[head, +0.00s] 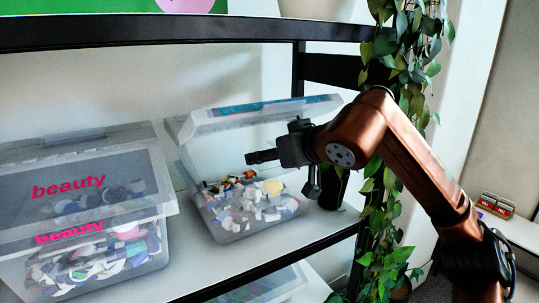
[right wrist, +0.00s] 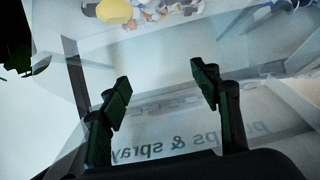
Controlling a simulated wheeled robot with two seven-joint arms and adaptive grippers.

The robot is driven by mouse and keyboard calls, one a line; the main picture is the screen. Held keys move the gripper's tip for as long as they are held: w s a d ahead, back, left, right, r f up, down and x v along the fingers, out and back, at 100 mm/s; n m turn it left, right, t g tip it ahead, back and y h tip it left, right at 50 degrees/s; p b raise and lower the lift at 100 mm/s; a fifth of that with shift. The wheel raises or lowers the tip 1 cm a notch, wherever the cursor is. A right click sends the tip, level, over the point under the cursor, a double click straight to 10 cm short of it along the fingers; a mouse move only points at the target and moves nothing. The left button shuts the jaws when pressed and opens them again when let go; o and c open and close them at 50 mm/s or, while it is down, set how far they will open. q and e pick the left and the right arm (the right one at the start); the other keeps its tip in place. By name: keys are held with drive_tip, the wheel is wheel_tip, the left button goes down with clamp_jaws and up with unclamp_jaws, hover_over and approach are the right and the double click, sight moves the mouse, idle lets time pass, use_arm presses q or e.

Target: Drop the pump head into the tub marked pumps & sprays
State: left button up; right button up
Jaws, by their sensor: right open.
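The clear tub marked pumps & sprays (head: 235,235) stands on the shelf with its lid (head: 225,117) raised. It holds many small mixed pieces, among them a pale yellow round one (head: 272,187). The marking shows mirrored through clear plastic in the right wrist view. My right gripper (head: 262,157) is at the tub's opening, under the raised lid and above the contents. In the right wrist view its two fingers (right wrist: 160,88) are apart with nothing between them. I cannot pick out the pump head among the pieces. My left gripper is not in view.
A clear tub marked beauty (head: 85,225), with a lid, stands to the left on the same shelf. A dark upright container (head: 333,187) stands right of the open tub. A hanging plant (head: 410,50) and dark shelf frame (head: 180,32) border the space.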

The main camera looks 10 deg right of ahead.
drive_tip(key=v, duration=1.2)
